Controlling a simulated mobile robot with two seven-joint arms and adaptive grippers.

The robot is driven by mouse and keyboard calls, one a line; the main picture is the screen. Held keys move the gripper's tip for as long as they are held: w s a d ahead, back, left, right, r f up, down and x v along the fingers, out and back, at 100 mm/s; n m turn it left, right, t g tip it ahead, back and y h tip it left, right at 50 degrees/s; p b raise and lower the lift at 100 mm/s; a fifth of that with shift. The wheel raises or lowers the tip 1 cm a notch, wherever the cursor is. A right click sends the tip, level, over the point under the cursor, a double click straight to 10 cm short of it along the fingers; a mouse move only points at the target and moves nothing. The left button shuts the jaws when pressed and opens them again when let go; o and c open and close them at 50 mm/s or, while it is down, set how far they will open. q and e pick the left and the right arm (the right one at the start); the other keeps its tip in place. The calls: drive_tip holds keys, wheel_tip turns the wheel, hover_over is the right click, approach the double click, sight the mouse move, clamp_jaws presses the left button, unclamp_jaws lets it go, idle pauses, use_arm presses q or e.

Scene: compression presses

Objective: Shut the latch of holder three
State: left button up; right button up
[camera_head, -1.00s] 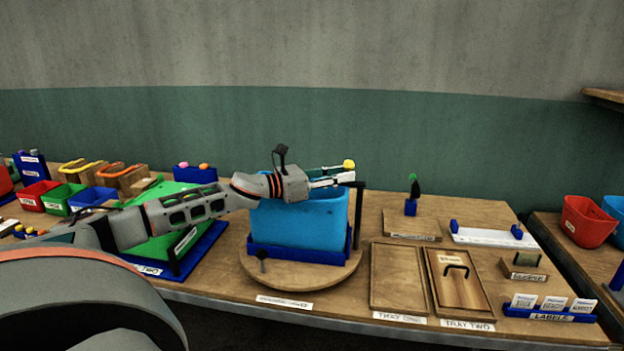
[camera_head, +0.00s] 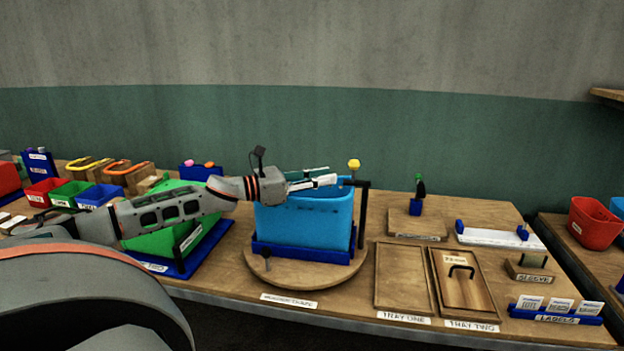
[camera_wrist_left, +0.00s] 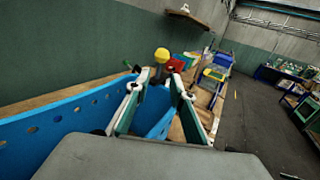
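The blue bin (camera_head: 325,222) stands in a dark blue holder (camera_head: 300,253) on a round wooden board. I take this as holder three; no number is legible on it. A black post (camera_head: 363,215) rises at its right side, with a dark bar at the top. A yellow knob (camera_head: 354,163) stands above that bar; it also shows in the left wrist view (camera_wrist_left: 162,55). My left gripper (camera_head: 332,177) is over the bin's rim, just left of the knob. Its fingers (camera_wrist_left: 160,88) are apart and empty, with the knob beyond them. My right gripper is out of view.
A green bin (camera_head: 165,235) in another blue holder is left, partly behind my left arm. Tray one (camera_head: 404,278) and tray two (camera_head: 488,310) lie right. The air above the trays is clear.

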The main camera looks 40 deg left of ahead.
use_arm(q)
drive_tip(key=shift+v, duration=1.35)
drive_tip(key=shift+s, duration=0.15)
